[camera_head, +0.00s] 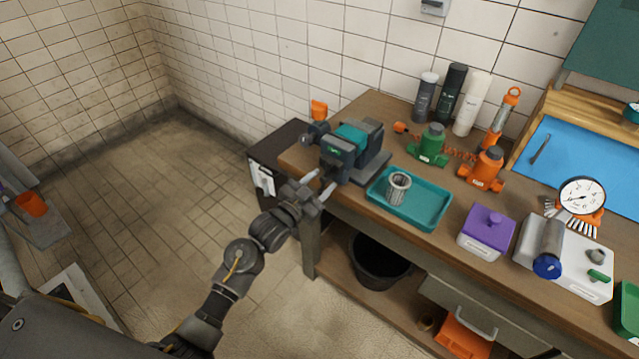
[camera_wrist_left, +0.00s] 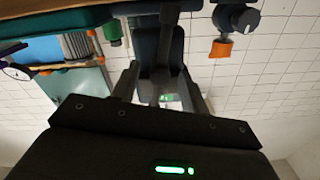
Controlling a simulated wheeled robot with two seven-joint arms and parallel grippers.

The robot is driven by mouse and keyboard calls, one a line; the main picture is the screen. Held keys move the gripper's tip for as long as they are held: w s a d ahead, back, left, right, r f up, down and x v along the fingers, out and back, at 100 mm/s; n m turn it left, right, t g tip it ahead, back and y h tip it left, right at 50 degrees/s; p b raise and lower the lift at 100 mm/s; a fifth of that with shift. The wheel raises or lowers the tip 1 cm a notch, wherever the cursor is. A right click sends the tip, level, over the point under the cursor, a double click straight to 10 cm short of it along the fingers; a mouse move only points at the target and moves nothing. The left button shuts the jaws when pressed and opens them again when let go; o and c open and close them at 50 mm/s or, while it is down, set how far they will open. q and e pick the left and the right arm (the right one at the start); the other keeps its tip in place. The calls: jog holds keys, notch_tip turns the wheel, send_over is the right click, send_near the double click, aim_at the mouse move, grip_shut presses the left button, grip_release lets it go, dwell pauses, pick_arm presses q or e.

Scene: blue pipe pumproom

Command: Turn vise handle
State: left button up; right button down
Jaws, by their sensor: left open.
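The vise (camera_head: 350,145), dark grey with teal parts, stands on the left end of the wooden workbench. My left gripper (camera_head: 325,181) is at the near side of the vise, just in front of its lower body. Its two fingers are apart. In the left wrist view the dark vise (camera_wrist_left: 158,45) shows between and beyond the open fingers, with a dark narrow part reaching down between them. I cannot clearly tell the handle from the vise body, nor whether a finger touches it. My right gripper is not in view.
A teal tray (camera_head: 432,213) holding a grey metal cylinder (camera_head: 397,187) lies right of the vise. Green (camera_head: 430,145) and orange (camera_head: 487,168) valve-like parts and a purple box (camera_head: 486,232) are also on the workbench (camera_head: 372,205). A black bucket (camera_head: 378,262) sits below. The tiled floor at left is free.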

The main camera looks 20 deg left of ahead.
pick_arm(q)
jog(key=b+v, duration=0.2)
jog(key=v, duration=0.9)
jog(key=shift+w, duration=0.1)
